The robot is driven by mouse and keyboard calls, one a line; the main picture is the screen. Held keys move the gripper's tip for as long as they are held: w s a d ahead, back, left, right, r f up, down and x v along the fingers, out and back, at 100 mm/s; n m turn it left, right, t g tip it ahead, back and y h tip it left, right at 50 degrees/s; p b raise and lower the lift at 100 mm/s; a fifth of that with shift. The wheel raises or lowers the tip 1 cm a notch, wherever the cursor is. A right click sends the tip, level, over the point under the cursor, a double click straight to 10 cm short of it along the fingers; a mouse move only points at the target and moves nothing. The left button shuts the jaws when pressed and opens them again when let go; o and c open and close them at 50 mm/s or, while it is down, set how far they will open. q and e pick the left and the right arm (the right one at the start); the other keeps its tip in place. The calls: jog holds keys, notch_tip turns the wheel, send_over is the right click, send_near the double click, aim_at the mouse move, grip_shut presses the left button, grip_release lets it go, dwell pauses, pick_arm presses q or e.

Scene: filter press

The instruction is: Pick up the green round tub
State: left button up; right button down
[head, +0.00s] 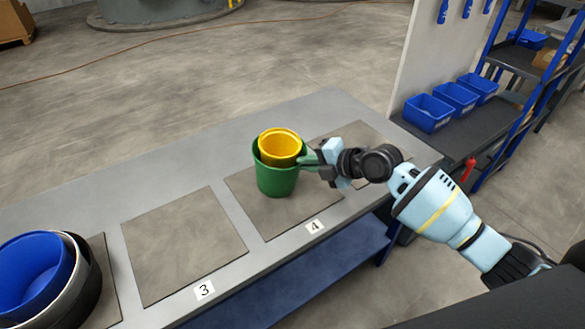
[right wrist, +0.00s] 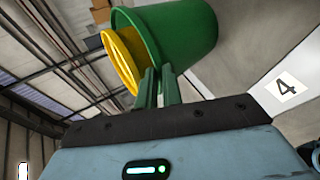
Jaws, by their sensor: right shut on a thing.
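The green round tub (head: 276,182) stands on or just above the mat marked 4 on the grey table; I cannot tell which. A yellow tub (head: 280,146) sits nested inside it, its rim above the green rim. My right gripper (head: 308,159) comes from the right and is shut on the green tub's wall near its rim. In the right wrist view the green tub (right wrist: 184,32) and the yellow tub (right wrist: 123,60) lie beyond the fingers (right wrist: 158,88). My left gripper is not in view.
The mat marked 3 (head: 183,240) is empty. A bare mat (head: 350,140) lies behind my right gripper. Blue bins (head: 429,112) stand on a shelf at the right.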

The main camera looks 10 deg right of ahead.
aim_at(297, 153)
jog(key=shift+r, duration=0.2)
jog(key=shift+r, duration=1.5)
jog(key=shift+s+r, duration=0.15)
jog(key=shift+s, duration=0.15)
jog(key=s+a+r, duration=0.1)
jog(key=s+a, duration=0.3)
jog(key=s, duration=1.1)
jog(key=shift+r, duration=0.2)
jog(key=shift+w+d, duration=0.1)
jog(key=w+d+r+m+t+h, duration=0.1)
jog(key=w+d+m+t+h, duration=0.1)
jog(key=d+m+h, duration=0.5)
jog(key=shift+w+d+r+m+t+h, duration=0.15)
jog(key=shift+d+r+m+t+h, duration=0.25)
jog(key=shift+m+t+h, duration=0.35)
jog(key=shift+a, duration=0.1)
